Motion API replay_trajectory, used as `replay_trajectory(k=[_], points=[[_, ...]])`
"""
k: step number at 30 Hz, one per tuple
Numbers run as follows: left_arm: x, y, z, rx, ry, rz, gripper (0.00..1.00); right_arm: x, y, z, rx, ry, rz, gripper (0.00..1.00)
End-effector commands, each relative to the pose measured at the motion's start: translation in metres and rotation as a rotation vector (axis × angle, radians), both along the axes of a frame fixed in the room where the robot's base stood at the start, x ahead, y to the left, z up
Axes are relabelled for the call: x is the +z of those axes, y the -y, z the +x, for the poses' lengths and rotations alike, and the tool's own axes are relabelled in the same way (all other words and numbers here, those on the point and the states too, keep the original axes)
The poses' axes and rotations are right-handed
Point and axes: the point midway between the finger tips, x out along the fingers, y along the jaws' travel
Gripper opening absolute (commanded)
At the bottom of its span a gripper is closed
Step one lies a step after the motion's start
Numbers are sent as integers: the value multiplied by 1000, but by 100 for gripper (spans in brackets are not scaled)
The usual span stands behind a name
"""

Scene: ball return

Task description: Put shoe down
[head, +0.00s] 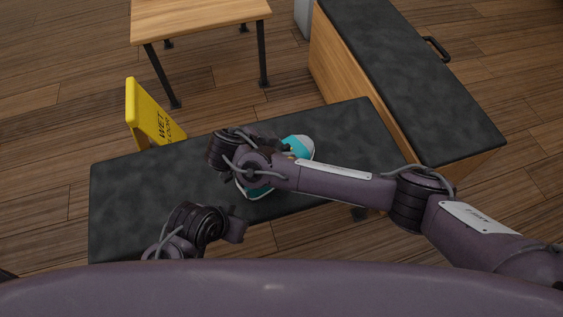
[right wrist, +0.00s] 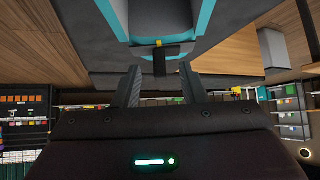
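A teal and white shoe (head: 298,147) is over the dark bench (head: 125,205) in the head view, its middle hidden behind my right arm. Teal and white also show below that arm; I cannot tell if this is the same shoe. Teal and grey shoe parts (right wrist: 205,25) fill the top of the right wrist view. My right gripper (right wrist: 160,90) has its two fingers apart, with no shoe clearly gripped between them. In the head view its tips are largely hidden by its wrist. My left gripper (head: 236,229) is at the bench's front side; its fingers are not clear.
A yellow wet-floor sign (head: 150,118) stands behind the bench at the left. A wooden table (head: 200,15) stands farther back. A dark-topped wooden cabinet (head: 410,75) is close to the bench's right end. The bench's left part and right end look clear.

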Motion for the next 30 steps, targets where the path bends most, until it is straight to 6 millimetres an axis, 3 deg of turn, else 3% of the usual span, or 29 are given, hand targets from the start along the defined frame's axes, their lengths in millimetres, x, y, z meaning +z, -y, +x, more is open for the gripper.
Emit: replay_trajectory(k=[11, 20, 30], points=[[0, 3, 1, -5, 18, -10, 36, -9, 7, 6, 1, -1, 2, 38], [0, 3, 1, -5, 17, -10, 36, -9, 7, 6, 1, 0, 2, 0], [0, 3, 2, -5, 17, -10, 36, -8, 7, 6, 1, 0, 3, 0]])
